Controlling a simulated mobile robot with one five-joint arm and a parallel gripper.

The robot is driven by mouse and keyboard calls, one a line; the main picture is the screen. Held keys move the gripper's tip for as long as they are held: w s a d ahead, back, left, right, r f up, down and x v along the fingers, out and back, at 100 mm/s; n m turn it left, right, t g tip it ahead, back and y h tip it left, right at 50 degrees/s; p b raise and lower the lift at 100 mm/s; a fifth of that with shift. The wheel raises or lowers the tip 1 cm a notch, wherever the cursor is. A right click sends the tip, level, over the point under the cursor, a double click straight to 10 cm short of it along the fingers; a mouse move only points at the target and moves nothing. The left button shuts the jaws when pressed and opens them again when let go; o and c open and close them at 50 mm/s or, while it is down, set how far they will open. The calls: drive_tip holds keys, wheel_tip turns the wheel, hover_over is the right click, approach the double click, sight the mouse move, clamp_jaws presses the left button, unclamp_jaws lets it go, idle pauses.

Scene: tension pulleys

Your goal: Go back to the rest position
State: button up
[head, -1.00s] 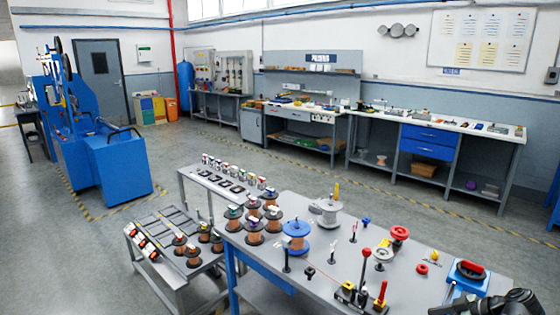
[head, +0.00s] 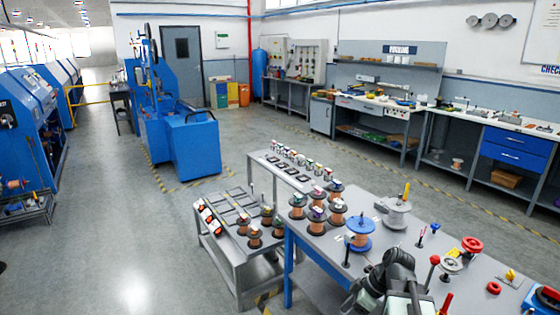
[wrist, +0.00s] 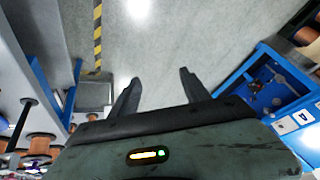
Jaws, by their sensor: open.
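My gripper (wrist: 160,75) shows in the wrist view with its two dark fingers spread apart and nothing between them. Below the fingers in that view is bare grey floor with a yellow-black stripe (wrist: 97,35). In the head view, dark links of my arm stand at the bottom, right of centre, in front of the grey work table (head: 320,240). The fingers cannot be made out in the head view.
The table holds copper spools, a blue spool (head: 360,234), a grey spool (head: 397,214) and red-knobbed parts. A lower grey bench (head: 238,262) stands to its left. A blue machine (head: 195,146) stands farther back. The floor (head: 130,250) at left is clear.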

drive_tip(key=s+a+f+m+g+h, duration=0.1)
drive_tip(key=a+f+m+h, duration=0.15)
drive_tip(key=a, duration=0.55)
drive_tip(key=d+m+h, duration=0.1)
drive_tip(key=m, duration=0.2)
drive_tip(key=d+m+h, duration=0.1)
drive_tip(key=m, duration=0.2)
drive_tip(key=d+m+h, duration=0.1)
drive_tip(key=d+m, duration=0.1)
drive_tip(key=m, duration=0.2)
drive_tip(key=shift+s+f, duration=0.1)
drive_tip(key=shift+f, duration=0.05)
